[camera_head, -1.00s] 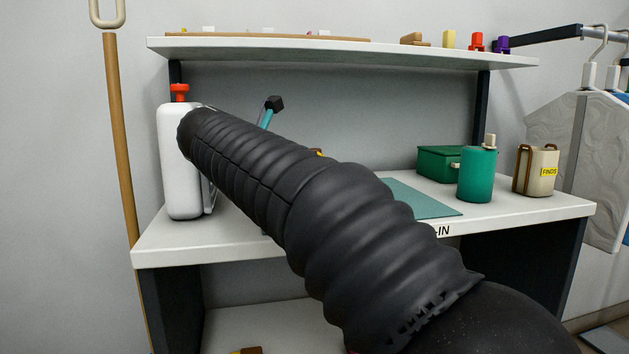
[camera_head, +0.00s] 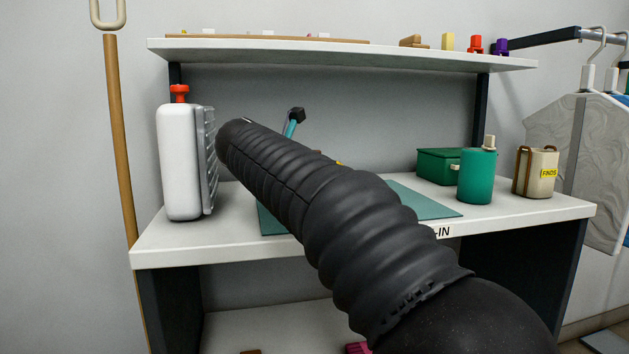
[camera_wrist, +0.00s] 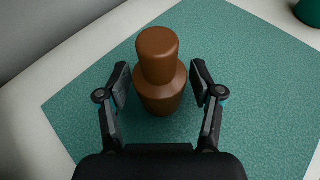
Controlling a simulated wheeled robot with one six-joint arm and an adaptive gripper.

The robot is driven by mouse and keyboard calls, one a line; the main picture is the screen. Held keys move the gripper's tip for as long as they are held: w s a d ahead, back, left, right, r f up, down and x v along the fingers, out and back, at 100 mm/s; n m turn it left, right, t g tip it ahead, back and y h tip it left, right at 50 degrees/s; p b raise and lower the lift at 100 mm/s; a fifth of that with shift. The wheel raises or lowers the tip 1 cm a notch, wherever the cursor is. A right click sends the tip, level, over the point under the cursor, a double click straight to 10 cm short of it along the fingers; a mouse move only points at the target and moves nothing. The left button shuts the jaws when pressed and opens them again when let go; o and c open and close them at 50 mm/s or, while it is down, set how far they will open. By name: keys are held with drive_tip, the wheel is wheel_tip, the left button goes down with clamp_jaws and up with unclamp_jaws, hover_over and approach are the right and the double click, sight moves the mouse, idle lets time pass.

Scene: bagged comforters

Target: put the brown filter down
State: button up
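The brown filter (camera_wrist: 160,80), a rounded brown piece with a narrower top and a wider body, shows in the wrist view over the teal mat (camera_wrist: 80,100). It looks upright; whether its base touches the mat is hard to tell. My gripper (camera_wrist: 160,68) has its two black fingers on either side of the filter, with narrow gaps between pads and filter. In the head view my dark ribbed arm hides the filter, and the mat (camera_head: 420,200) shows partly behind the arm.
A white canister with a red cap (camera_head: 180,160) stands at the desk's left. A green box (camera_head: 435,166), a green bottle (camera_head: 477,178) and a cream bin (camera_head: 536,172) stand at the right. A shelf (camera_head: 330,50) with small items runs above the white desk (camera_head: 165,240).

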drive_tip(key=c, duration=0.9)
drive_tip(key=shift+r, duration=0.15)
drive_tip(key=shift+r+p, duration=0.3)
drive_tip(key=shift+r, duration=0.25)
drive_tip(key=r, duration=0.2)
drive_tip(key=r+p, duration=0.1)
drive_tip(key=shift+s+d+r, duration=0.1)
drive_tip(key=shift+d+r, duration=0.1)
drive_tip(key=shift+d, duration=0.05)
drive_tip(key=s+d+r, duration=0.1)
drive_tip(key=d+r, duration=0.1)
drive_tip(key=d, duration=0.1)
drive_tip(key=s+d+r, duration=0.2)
drive_tip(key=d, duration=0.1)
drive_tip(key=s+d+r+p, duration=0.1)
drive_tip(key=s+d+r, duration=0.1)
drive_tip(key=d, duration=0.2)
drive_tip(key=shift+r, duration=0.15)
